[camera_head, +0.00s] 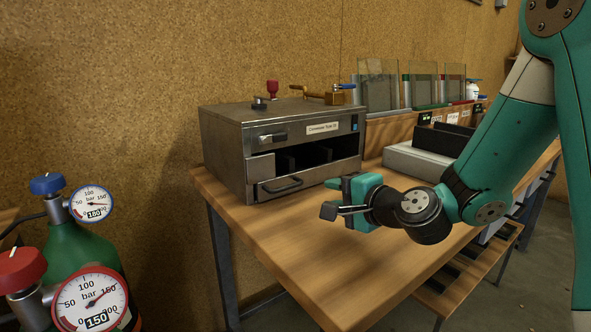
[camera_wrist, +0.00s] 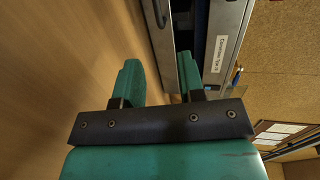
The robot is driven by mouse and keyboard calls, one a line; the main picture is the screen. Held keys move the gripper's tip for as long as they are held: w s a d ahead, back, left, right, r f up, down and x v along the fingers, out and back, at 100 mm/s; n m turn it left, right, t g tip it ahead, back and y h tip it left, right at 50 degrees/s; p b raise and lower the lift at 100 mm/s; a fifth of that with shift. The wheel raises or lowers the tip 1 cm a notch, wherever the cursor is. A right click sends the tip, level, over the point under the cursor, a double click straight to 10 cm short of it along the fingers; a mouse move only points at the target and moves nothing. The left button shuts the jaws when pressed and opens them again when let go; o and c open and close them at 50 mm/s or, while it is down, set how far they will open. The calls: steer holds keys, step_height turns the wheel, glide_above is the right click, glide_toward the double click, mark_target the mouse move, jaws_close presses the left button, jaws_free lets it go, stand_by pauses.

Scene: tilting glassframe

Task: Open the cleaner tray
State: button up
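A grey metal box (camera_head: 236,120) stands on the wooden table, with a labelled upper front and a dark open slot below. Under the slot is a drawer front, which I take as the cleaner tray (camera_head: 325,176). It looks flush with the box, and its bar handle (camera_head: 282,186) faces the table's front. My gripper (camera_head: 331,197) is in front and to the right of the handle, apart from it. In the wrist view my gripper (camera_wrist: 158,70) has its two green fingers spread with nothing between them. The handle (camera_wrist: 160,13) shows beyond the fingertips there.
An upper latch handle (camera_head: 272,137) sits on the box front. Glass panes (camera_head: 378,88) stand in a rack behind, and a black and grey tray unit (camera_head: 405,162) lies to the right. Gas gauges (camera_head: 90,298) are at lower left. The table (camera_head: 290,235) before the box is clear.

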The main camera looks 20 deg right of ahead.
mark_target(296, 186)
steer(key=shift+w+r+p, duration=0.15)
steer(key=shift+r+p, duration=0.05)
steer(key=shift+p, duration=0.4)
steer(key=p+x, duration=0.1)
steer(key=x, duration=0.4)
steer(key=p+x, duration=0.1)
steer(key=x, duration=0.3)
steer(key=p+x, duration=0.2)
steer(key=x, duration=0.3)
steer(key=shift+w+f, duration=0.25)
steer(key=shift+f, duration=0.15)
steer(key=shift+d, duration=0.1)
jaws_close()
